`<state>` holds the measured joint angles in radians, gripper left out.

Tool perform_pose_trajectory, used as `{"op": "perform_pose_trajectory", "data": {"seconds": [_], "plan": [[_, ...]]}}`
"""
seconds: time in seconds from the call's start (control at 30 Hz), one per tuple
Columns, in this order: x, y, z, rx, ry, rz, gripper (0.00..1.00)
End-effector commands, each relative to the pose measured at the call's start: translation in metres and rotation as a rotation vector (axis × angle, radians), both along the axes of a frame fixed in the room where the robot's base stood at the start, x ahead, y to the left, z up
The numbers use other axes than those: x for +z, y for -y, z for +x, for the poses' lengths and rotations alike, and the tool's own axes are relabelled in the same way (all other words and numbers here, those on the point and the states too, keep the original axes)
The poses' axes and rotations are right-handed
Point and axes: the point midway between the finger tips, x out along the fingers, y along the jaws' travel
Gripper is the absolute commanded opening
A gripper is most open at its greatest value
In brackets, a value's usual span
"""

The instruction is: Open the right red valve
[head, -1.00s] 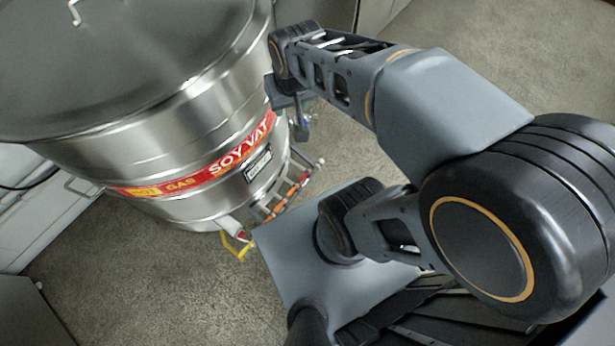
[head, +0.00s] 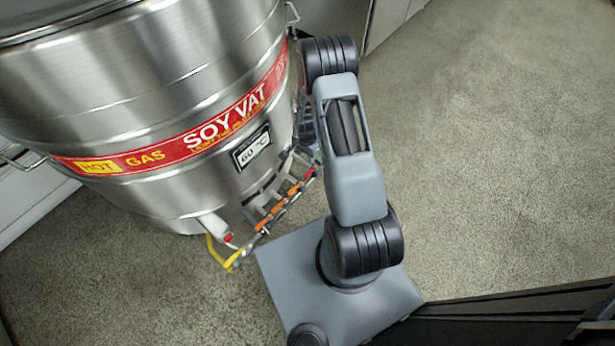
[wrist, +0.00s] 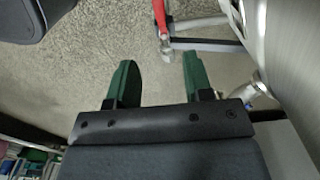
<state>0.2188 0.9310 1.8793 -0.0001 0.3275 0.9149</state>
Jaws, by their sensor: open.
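A red valve handle (wrist: 160,14) shows at the top of the wrist view, beside a metal pipe (wrist: 205,44). In the head view, a small red part (head: 310,173) shows at the right end of the pipework, partly hidden near my arm; I cannot tell for sure that it is the same handle. My gripper (wrist: 160,68) is open, its two green fingers apart with only floor visible between them. The red handle lies beyond the fingertips, and nothing is held. In the head view my gripper is hidden behind my arm and the vat.
The steel soy vat (head: 150,90) with a red label band fills the left of the head view, and its wall rises at the right of the wrist view. Orange handles (head: 293,192) and a yellow lever (head: 233,262) sit along the front pipes. Open floor (head: 510,160) lies to the right.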

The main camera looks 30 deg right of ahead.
Motion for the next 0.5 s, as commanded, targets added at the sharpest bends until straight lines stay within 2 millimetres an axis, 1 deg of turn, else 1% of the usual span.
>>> {"op": "perform_pose_trajectory", "data": {"seconds": [0.03, 0.17, 0.5], "plan": [[-0.011, 0.000, -0.001, -0.007, -0.004, 0.001, 0.46], [-0.031, 0.001, -0.002, -0.012, -0.005, 0.001, 0.46], [-0.097, 0.001, -0.002, -0.010, -0.006, 0.001, 0.46]]}}
